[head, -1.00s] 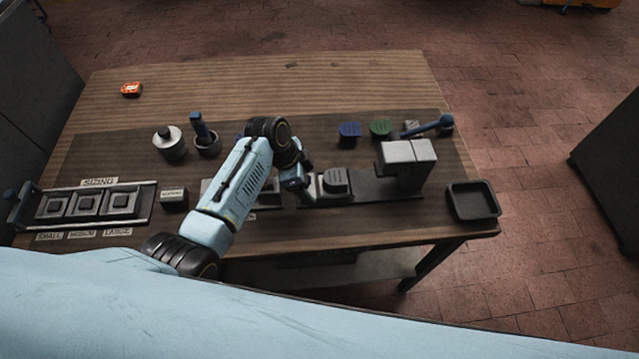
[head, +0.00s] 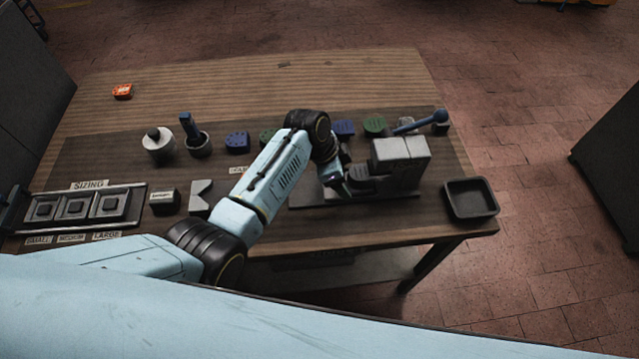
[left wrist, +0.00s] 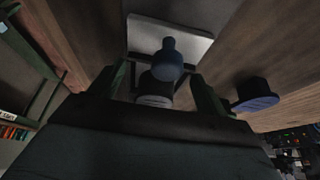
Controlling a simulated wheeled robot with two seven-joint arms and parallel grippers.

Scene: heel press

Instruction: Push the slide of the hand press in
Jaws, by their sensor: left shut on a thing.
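The hand press stands at the right of the table, with a grey head block (head: 401,158), a long dark base (head: 318,194) and a blue-knobbed lever (head: 420,125). A dark slide carrying a rounded pad (head: 360,181) lies on the base, close to the left side of the head. My left gripper (head: 335,181) is at the slide's left end, shut on its handle, which is mostly hidden. In the left wrist view my fingers (left wrist: 162,98) stand apart around a dark part, with a blue rounded knob (left wrist: 168,58) beyond. My right gripper is out of view.
A dark tray (head: 472,213) sits at the right edge. Blue (head: 343,128) and green (head: 375,126) pieces lie behind the press. Pots and the sizing box (head: 75,207) are at the left. The far table is mostly clear, with a small orange item (head: 122,91).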

